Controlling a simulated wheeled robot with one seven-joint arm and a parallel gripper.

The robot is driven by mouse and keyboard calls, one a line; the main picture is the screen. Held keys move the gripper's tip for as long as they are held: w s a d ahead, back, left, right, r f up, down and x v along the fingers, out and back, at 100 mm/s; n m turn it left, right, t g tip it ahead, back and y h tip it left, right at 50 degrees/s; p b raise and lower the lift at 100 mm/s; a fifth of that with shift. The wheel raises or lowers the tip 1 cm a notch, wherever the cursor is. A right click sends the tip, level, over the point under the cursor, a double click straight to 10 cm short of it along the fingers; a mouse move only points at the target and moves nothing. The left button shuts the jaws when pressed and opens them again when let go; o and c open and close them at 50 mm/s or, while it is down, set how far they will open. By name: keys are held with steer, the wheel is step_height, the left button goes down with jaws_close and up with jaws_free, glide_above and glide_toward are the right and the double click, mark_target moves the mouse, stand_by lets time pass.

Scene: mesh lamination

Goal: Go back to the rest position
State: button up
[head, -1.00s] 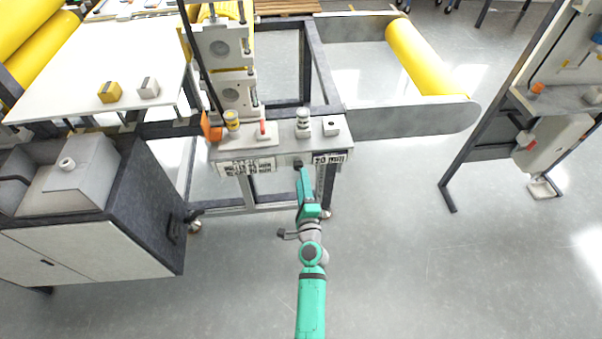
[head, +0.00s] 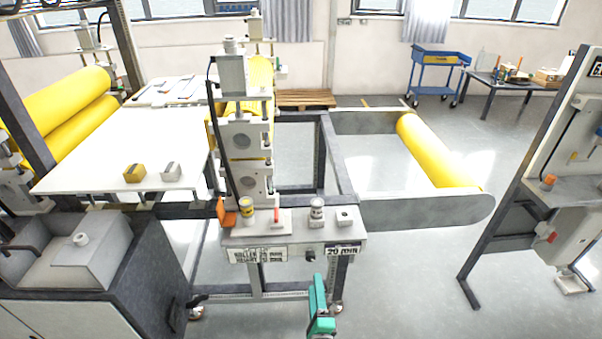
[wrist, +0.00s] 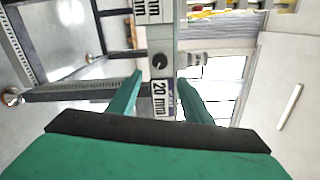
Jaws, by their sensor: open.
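My gripper is open in the wrist view (wrist: 160,90). Its two green fingers stand apart with nothing held between them. Between and beyond the fingers shows the front of the machine with a "20 min" label (wrist: 159,98) and a dark knob (wrist: 159,61). In the head view my green arm (head: 320,308) shows at the bottom edge, in front of the laminating machine's control shelf (head: 293,240). The fingers are hard to make out there, and the rest of the arm lies below the picture.
A yellow roller (head: 437,150) sits in the machine's frame at the right. A grey cabinet (head: 90,270) stands at the left and a white panel stand (head: 545,190) at the right. The floor (head: 410,280) between the machine and the stand is clear.

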steer(key=s+a+f+n+g+h, duration=0.15)
steer(key=s+n, duration=0.35)
steer(key=s, duration=0.7)
steer(key=s+a+f+n+g, duration=0.15)
steer(key=s+n, duration=0.25)
steer(key=s, duration=0.8)
steer(key=s+a+r+n, duration=0.2)
steer(key=s+r+n, duration=0.3)
steer(key=s, duration=0.3)
steer(key=s+a+r+n+y, duration=0.1)
steer(key=s+a+r+n, duration=0.1)
steer(key=s+r+n, duration=0.4)
steer(key=s, duration=0.3)
steer(key=shift+a, duration=0.35)
steer(key=shift+s+y, duration=0.1)
steer(key=shift+y, duration=0.15)
stand_by(0.3)
